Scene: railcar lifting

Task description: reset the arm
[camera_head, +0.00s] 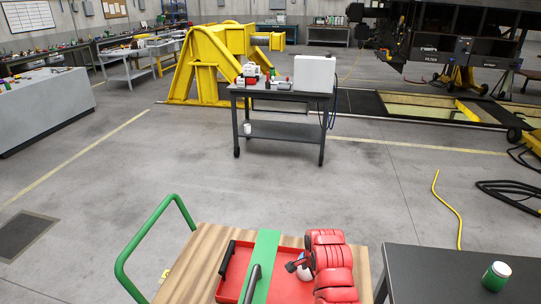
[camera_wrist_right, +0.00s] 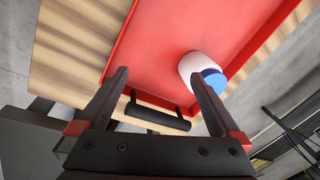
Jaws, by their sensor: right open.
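My right gripper (camera_head: 297,266) is at the end of my red arm, over the red tray (camera_head: 231,281) on the wooden-topped cart. In the right wrist view my right gripper (camera_wrist_right: 158,90) is open, with its two dark fingers apart and nothing held between them. A white container with a blue end (camera_wrist_right: 198,70) lies in the red tray (camera_wrist_right: 165,40), beyond the right fingertip. It shows as a small white shape (camera_head: 305,273) beside the gripper in the head view, partly hidden. My left gripper does not show.
A green-handled cart (camera_head: 207,240) carries the tray. A dark table (camera_head: 450,262) with a green jar (camera_head: 496,276) stands at the right. A dark workbench (camera_head: 282,131) with a white box (camera_head: 314,73) stands ahead. Open floor lies between. A yellow hose (camera_head: 447,205) lies at the right.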

